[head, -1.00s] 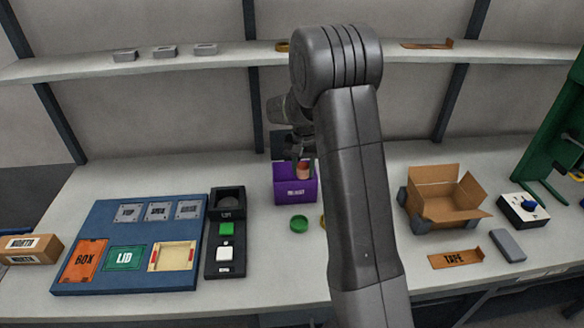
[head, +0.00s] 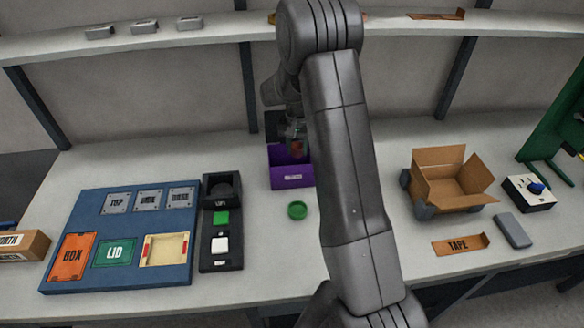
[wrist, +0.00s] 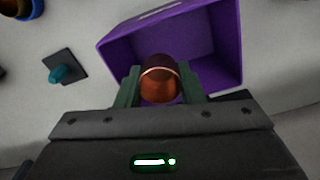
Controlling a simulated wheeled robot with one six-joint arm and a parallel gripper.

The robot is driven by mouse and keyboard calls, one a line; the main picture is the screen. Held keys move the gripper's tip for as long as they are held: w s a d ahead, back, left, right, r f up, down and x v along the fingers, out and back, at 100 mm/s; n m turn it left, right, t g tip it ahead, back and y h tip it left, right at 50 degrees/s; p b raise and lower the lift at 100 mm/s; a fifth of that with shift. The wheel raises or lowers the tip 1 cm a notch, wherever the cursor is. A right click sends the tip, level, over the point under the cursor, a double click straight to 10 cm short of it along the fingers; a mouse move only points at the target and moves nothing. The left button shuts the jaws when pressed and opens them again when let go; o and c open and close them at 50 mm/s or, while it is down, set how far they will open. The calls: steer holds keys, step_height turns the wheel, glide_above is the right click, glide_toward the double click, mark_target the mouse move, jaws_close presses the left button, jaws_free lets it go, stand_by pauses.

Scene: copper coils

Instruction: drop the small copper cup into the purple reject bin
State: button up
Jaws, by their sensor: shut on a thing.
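The small copper cup (wrist: 159,82) shows in the wrist view between the green fingers of my gripper (wrist: 160,92), which is shut on it. In the head view the cup is a small reddish patch (head: 297,151), partly hidden by my gripper (head: 294,140). The purple reject bin (wrist: 225,62) lies directly beyond the cup in the wrist view, with its open inside visible. In the head view the bin (head: 292,178) stands on the bench, and the cup is at or just over its opening. I cannot tell how deep the cup is.
A green round piece (head: 297,210) lies in front of the bin. A black button panel (head: 221,235) and a blue board (head: 120,240) stand to the left. An open cardboard box (head: 450,185) stands to the right. A shelf (head: 200,35) runs above the back.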

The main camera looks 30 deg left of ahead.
steer(key=shift+f, duration=0.3)
steer(key=o, duration=1)
steer(key=shift+o, duration=0.2)
steer(key=shift+r, duration=0.1)
step_height(320, 180, up, 14)
steer(key=shift+f, duration=0.25)
step_height(320, 180, down, 13)
steer(key=shift+f, duration=0.2)
steer(key=shift+r, duration=1.7)
